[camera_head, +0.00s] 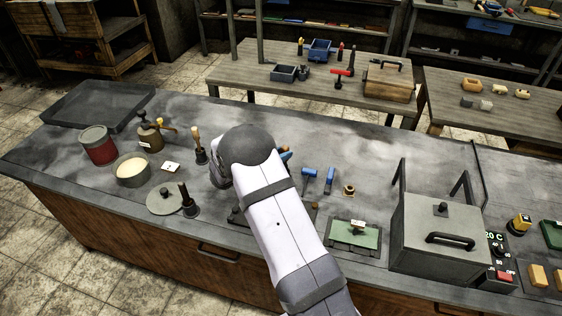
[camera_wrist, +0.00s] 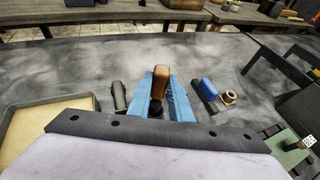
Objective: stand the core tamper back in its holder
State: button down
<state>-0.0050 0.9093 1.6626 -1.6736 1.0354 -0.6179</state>
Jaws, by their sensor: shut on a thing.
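My gripper (camera_wrist: 164,100) shows blue fingers in the wrist view, shut on a tool with a brown wooden handle and a dark lower part, which I take for the core tamper (camera_wrist: 160,80). The handle stands up between the fingers, and its lower end is hidden. In the head view my forearm hides most of the gripper, with a bit of blue and orange at its right edge. A black stand (camera_head: 188,207) with a dark upright rod is left of my arm. Behind it, a wooden-handled tool (camera_head: 196,138) stands in a dark base. I cannot tell which is the holder.
Two blue-headed tools (camera_head: 309,174) and (camera_head: 329,181), a brass ring (camera_head: 348,190) and a green box (camera_head: 353,238) lie right of my arm. A large grey box (camera_head: 437,220) stands further right. A red can (camera_head: 98,145) and a pale-filled pot (camera_head: 132,170) are at left.

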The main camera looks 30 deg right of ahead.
jog(key=shift+f+p, duration=0.4)
jog(key=shift+f, duration=1.4)
jog(key=shift+f, duration=0.2)
jog(key=c, duration=1.6)
grip_release()
jog(key=shift+r, duration=0.1)
